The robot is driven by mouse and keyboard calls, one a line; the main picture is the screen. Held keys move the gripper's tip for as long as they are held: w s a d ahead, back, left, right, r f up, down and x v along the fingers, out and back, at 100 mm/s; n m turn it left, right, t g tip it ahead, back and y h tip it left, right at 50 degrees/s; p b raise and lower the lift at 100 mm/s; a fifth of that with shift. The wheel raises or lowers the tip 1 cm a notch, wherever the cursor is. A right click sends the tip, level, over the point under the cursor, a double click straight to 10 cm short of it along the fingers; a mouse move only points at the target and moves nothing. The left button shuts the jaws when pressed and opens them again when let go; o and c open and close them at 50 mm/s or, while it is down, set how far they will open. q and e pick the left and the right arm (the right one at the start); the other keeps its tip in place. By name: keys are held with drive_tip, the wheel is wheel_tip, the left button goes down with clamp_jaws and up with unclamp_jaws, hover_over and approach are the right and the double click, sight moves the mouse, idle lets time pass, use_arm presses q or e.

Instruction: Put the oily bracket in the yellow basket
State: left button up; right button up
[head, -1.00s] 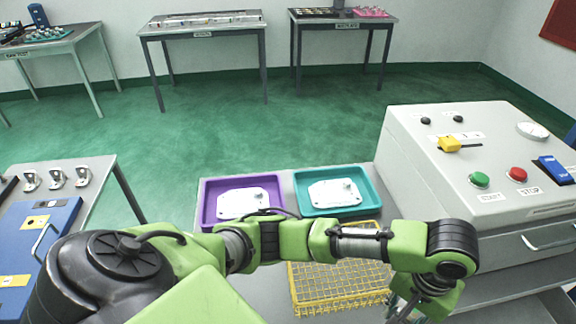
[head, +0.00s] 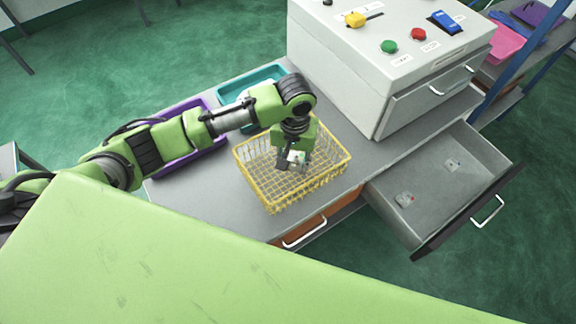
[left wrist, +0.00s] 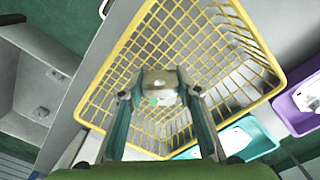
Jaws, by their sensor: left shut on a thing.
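The yellow basket (head: 318,185) is a wire-mesh basket on the grey bench, and its mesh fills much of the left wrist view (left wrist: 104,82). My left gripper (head: 291,163) points down within the basket's outline. In the left wrist view, its fingers (left wrist: 160,92) are shut on a small silver metal bracket (left wrist: 158,80) with a greenish spot. The bracket (head: 298,157) shows as a small pale piece in the head view. The mesh floor lies beneath it; I cannot tell whether they touch. My right gripper is not in view.
An open grey drawer (head: 425,215) at right holds two small metal parts (head: 405,200) (head: 452,164), apart. A teal tray (head: 228,93) and a purple tray (head: 163,170) lie behind and left of the basket. A grey machine (head: 340,75) stands behind.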

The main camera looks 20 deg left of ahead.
sight(289, 176)
use_arm(q)
drive_tip(key=shift+w+a+f, duration=0.25)
drive_tip(key=shift+a+f, duration=0.15)
drive_tip(key=shift+f, duration=0.25)
drive_tip(key=f, duration=0.2)
drive_tip(key=a+f+p, duration=0.1)
drive_tip(key=shift+w+f+p, duration=0.1)
drive_tip(key=shift+f+p, duration=0.2)
drive_tip(key=shift+f, duration=0.05)
drive_tip(key=shift+d+f, duration=0.1)
drive_tip(key=shift+f, duration=0.05)
drive_tip(key=o, duration=1.1)
drive_tip(key=shift+f, duration=0.1)
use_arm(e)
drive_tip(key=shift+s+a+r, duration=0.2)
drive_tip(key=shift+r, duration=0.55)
use_arm(q)
wheel_tip(289, 176, up, 11)
drive_tip(key=shift+r+b, duration=0.2)
drive_tip(key=shift+b, duration=0.55)
drive_tip(key=shift+r, duration=0.45)
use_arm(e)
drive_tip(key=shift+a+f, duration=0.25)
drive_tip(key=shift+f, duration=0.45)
